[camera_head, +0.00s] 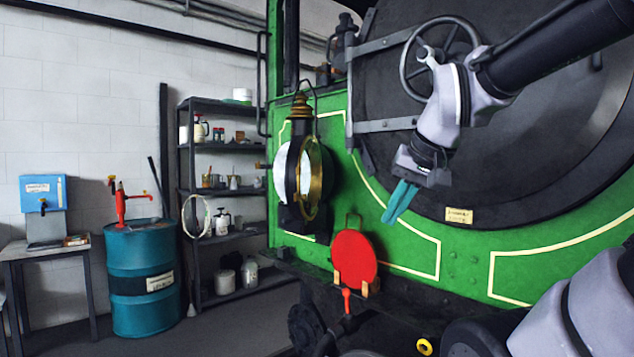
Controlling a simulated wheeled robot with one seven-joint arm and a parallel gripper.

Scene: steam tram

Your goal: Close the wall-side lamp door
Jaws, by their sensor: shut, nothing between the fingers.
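The lamp (296,130) is on the left side of the green tram front, with a dark body, a brass top and a wire handle. A round brass-rimmed part (316,192), apparently its door, stands at an angle on the lamp's right side. A pale round glass (281,168) shows on its left side. I cannot tell exactly how far the door stands from the lamp body. My gripper (388,221) points down, with its teal fingers shut and empty. In the picture it is to the right of the lamp, apart from it, in front of the green panel and dark round front.
A red disc (354,259) stands on the ledge below and right of the lamp. A handwheel (408,73) is behind my arm. Shelves (187,160), a teal drum (141,250) and a table (30,253) stand to the left. Open space lies between lamp and gripper.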

